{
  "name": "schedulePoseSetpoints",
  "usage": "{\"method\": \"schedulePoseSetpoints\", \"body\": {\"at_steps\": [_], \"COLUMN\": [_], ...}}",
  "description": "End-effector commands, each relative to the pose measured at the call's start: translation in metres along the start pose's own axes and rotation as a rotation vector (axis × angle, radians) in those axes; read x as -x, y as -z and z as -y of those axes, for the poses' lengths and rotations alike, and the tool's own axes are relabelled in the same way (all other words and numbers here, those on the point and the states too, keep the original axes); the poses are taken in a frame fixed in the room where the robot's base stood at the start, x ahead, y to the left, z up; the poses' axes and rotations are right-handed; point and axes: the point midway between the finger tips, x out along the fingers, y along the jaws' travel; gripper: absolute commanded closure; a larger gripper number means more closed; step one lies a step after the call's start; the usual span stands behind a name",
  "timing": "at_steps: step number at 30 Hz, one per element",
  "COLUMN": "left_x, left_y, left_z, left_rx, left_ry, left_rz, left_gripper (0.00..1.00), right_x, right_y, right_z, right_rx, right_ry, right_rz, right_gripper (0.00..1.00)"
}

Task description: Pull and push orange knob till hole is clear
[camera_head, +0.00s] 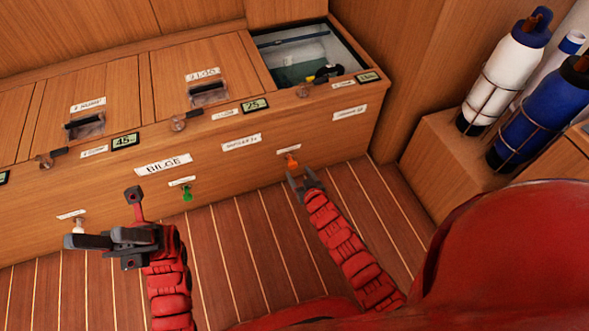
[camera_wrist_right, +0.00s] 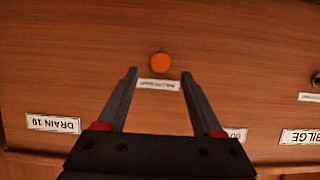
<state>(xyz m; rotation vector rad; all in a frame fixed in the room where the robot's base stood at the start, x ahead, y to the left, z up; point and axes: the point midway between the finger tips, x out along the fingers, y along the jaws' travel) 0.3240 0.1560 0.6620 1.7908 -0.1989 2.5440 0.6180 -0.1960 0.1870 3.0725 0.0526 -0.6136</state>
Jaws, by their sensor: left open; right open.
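The orange knob (camera_head: 292,162) sticks out from the front of the wooden cabinet, below its small white label. In the right wrist view the orange knob (camera_wrist_right: 160,63) is round and lies just beyond and between the fingertips. My right gripper (camera_head: 303,178) is open and empty, just below and in front of the knob, not around it. Its two fingers also show in the right wrist view (camera_wrist_right: 160,75). My left gripper (camera_head: 105,222) is open and empty at the lower left, in front of the cabinet. The hole (camera_head: 313,55) that I can make out is the uncovered compartment in the cabinet top, with greenish content and a dark item at its edge.
A green knob (camera_head: 187,192) and a white knob (camera_head: 79,226) sit further left on the cabinet front. A BILGE label (camera_head: 163,165) is above the green one. Blue and white bottles (camera_head: 541,113) stand in racks at the right. The striped floor (camera_head: 385,200) is clear by the cabinet.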

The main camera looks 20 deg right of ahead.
Motion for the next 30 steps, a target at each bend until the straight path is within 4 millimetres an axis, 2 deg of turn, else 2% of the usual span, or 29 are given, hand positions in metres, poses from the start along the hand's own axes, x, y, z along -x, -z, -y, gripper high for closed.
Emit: {"method": "schedulePoseSetpoints", "body": {"at_steps": [6, 12, 18, 28, 30], "left_x": [-0.039, -0.059, -0.066, -0.067, -0.067], "left_y": [0.028, 0.055, 0.071, 0.073, 0.073], "left_z": [0.019, 0.038, 0.049, 0.051, 0.051], "left_rx": [0.019, 0.044, 0.063, 0.066, 0.066], "left_ry": [0.124, 0.228, 0.283, 0.292, 0.292], "left_rz": [-0.259, -0.45, -0.551, -0.565, -0.565], "left_gripper": [0.5, 0.5, 0.5, 0.5, 0.5], "right_x": [-0.023, -0.04, -0.047, -0.049, -0.049], "right_y": [-0.001, -0.001, 0.0, 0.001, 0.001], "right_z": [0.001, 0.0, 0.0, 0.0, 0.0], "right_rx": [-0.002, 0.0, 0.0, -0.001, -0.001], "right_ry": [0.002, 0.001, 0.001, 0.001, 0.0], "right_rz": [-0.002, -0.002, -0.002, -0.001, -0.001], "right_gripper": [0.32, 0.32, 0.32, 0.32, 0.45]}}
